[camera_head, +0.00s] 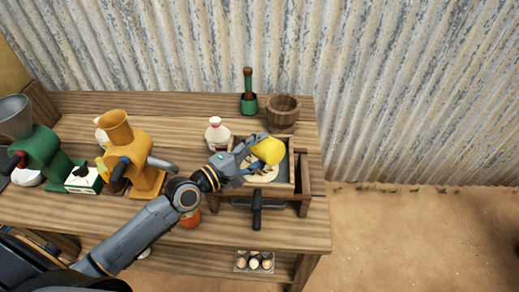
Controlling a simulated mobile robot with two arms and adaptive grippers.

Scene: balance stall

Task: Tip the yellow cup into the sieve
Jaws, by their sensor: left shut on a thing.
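The yellow cup (269,151) is held by my left gripper (252,157), which is shut on it. The cup is tilted over the sieve (291,166), a wooden-framed box with a grey mesh bed at the right end of the table. A pale patch with dark bits (262,173) lies on the mesh below the cup. The cup's inside is hidden from this view. My left arm comes in from the lower left and covers part of the table. My right gripper is not in view.
A dark handle (257,210) sticks out in front of the sieve. Corrugated wall stands behind.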

